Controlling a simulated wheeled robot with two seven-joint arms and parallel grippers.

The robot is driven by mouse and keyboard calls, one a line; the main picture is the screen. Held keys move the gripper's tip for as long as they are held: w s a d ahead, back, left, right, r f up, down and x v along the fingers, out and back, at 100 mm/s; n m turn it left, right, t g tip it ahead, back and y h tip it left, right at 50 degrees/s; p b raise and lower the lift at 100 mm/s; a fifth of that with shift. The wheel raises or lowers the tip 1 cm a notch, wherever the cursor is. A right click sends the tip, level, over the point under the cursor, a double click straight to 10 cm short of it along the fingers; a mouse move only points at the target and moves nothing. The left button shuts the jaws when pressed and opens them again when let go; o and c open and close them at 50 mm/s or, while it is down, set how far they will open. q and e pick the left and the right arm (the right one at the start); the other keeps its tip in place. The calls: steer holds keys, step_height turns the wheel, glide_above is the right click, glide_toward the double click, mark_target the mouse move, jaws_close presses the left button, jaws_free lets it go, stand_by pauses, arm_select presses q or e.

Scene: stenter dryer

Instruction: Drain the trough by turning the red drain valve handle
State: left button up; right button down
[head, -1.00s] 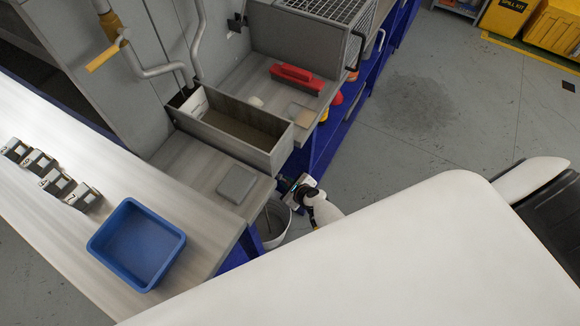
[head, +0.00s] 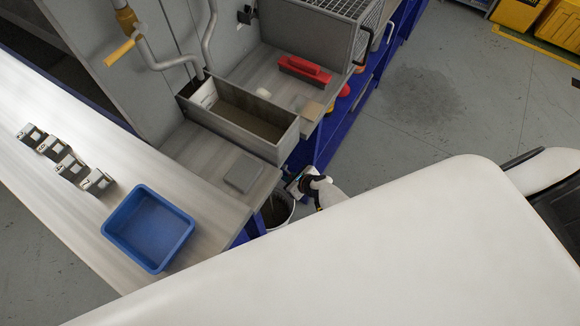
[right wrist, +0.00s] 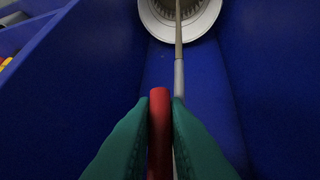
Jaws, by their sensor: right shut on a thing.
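The grey trough (head: 273,151) stands on the bench and holds something dark and murky. My right gripper (head: 295,186) is low beside the bench end, just below the trough's near corner. In the right wrist view, its green fingers (right wrist: 159,135) are shut on the red drain valve handle (right wrist: 159,112), which lies between them. A thin grey pipe (right wrist: 179,78) runs right beside the handle. A tan streak continues from it over the white bucket (right wrist: 195,20); I cannot tell whether it is liquid. The handle is hidden in the head view. My left gripper is not in view.
The bucket (head: 289,215) stands on the floor under the bench end. A blue tray (head: 148,228) and several small dark blocks lie on the left bench. Blue bench panels flank my right gripper closely.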

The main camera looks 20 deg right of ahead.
steer(key=c, duration=1.4)
jaws_free()
steer(key=shift+c, duration=0.2)
steer(key=p+v, duration=0.7)
steer(key=v, duration=0.5)
